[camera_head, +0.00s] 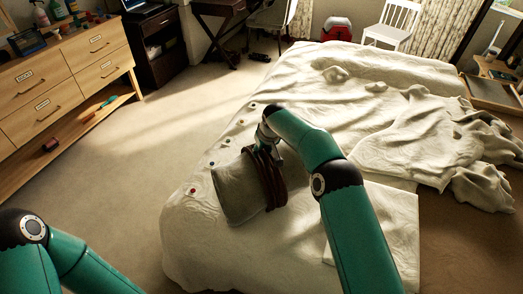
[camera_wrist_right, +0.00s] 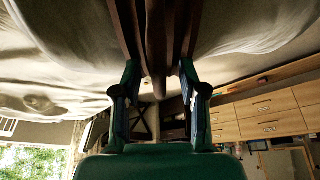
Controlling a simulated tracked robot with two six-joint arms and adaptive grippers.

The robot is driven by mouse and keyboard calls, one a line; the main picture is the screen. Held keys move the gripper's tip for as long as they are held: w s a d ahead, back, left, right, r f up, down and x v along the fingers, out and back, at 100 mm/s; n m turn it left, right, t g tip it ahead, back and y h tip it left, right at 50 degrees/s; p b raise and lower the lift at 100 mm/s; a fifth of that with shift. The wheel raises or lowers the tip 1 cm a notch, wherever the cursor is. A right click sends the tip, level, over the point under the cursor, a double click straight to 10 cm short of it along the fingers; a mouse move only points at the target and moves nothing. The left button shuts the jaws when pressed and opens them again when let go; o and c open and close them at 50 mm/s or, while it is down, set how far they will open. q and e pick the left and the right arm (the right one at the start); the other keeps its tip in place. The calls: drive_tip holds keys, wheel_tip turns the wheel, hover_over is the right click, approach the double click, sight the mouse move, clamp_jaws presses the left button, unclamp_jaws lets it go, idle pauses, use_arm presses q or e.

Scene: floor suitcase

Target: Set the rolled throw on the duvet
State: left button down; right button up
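The rolled throw (camera_head: 240,190) is a grey bundle with dark brown straps near the bed's left front edge in the head view. It appears over the cream duvet (camera_head: 195,235); I cannot tell whether it touches. My right gripper (camera_head: 272,150) is at the straps on top of the throw, its tips partly hidden by the straps and arm.
A wooden dresser (camera_head: 70,82) stands at the left, with bare carpet (camera_head: 150,150) between it and the bed. Small dark and red buttons dot the duvet's left side. A rumpled blanket (camera_head: 410,135) covers the right of the bed. A white chair (camera_head: 393,25) stands behind.

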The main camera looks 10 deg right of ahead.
drive_tip(key=shift+s+f, duration=0.1)
drive_tip(key=shift+f, duration=0.2)
drive_tip(key=a+v, duration=0.1)
drive_tip(key=v, duration=1.1)
drive_tip(key=s+d+f+m+g+y, duration=0.1)
drive_tip(key=s+d+f+g, duration=0.1)
drive_tip(key=s+f, duration=0.65)
drive_tip(key=s+d+f+g, duration=0.1)
drive_tip(key=s+f+g, duration=0.2)
drive_tip(key=s+f, duration=0.55)
drive_tip(key=shift+m+g+y, duration=0.4)
drive_tip(key=shift+g+y, duration=0.1)
drive_tip(key=shift+y, duration=0.3)
drive_tip(key=s+a+f, duration=0.1)
drive_tip(key=s+f, duration=0.1)
drive_tip(key=s, duration=0.1)
drive_tip(key=s+f, duration=0.3)
drive_tip(key=s+a+f, duration=0.1)
drive_tip(key=s+f, duration=0.2)
drive_tip(key=shift+a+f, duration=0.25)
drive_tip(key=shift+a, duration=0.05)
drive_tip(key=s+a+f+m+t, duration=0.1)
drive_tip(key=s+a+m, duration=0.1)
drive_tip(key=s, duration=1.1)
drive_tip(key=shift+s+a+f+t+y, duration=0.15)
drive_tip(key=shift+a+f+t+y, duration=0.2)
drive_tip(key=shift+a, duration=0.3)
drive_tip(key=shift+r, duration=0.1)
